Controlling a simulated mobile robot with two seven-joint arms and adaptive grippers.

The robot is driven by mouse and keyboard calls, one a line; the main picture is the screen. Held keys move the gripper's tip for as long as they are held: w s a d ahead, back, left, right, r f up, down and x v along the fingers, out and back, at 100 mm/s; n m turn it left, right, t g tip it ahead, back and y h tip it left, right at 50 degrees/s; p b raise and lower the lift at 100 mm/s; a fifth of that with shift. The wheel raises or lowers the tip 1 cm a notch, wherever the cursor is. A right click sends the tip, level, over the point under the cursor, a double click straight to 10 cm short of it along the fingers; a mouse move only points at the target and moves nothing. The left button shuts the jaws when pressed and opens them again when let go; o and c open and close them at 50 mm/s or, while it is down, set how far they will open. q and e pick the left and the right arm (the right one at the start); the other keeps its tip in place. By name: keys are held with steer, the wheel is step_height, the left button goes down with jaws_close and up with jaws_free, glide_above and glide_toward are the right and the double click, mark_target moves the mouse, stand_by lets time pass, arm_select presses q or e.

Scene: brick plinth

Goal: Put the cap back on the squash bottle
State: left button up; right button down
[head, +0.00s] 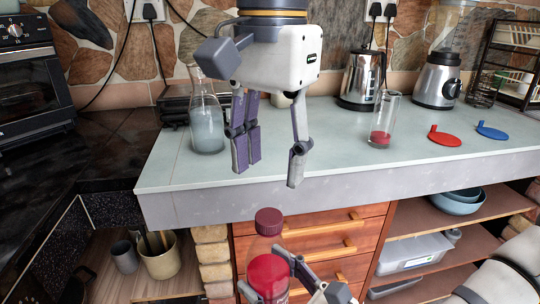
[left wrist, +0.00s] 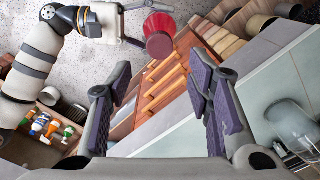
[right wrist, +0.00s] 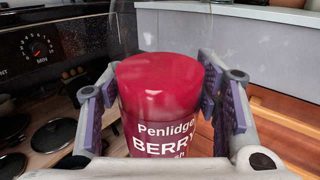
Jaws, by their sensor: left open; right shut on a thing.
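My left gripper (head: 268,172) is open and empty, above and behind the cap, near the counter's front edge. Red parts of the bottle also show at the top of the left wrist view (left wrist: 160,42).
On the pale counter (head: 320,140) stand a flask of cloudy liquid (head: 206,130), a glass with red liquid (head: 382,125), a kettle (head: 360,75) and a blender (head: 440,75). Red (head: 445,138) and blue (head: 492,132) flat pieces lie right. Wooden drawers (head: 320,240) are below.

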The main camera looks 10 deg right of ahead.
mark_target(269, 215)
arm_select(q)
step_height(269, 215, down, 8)
stand_by(0.7)
jaws_close()
steer(key=shift+o, duration=0.7)
jaws_free()
steer(key=shift+w, duration=0.1)
steer(key=shift+r, duration=0.15)
step_height(269, 215, up, 12)
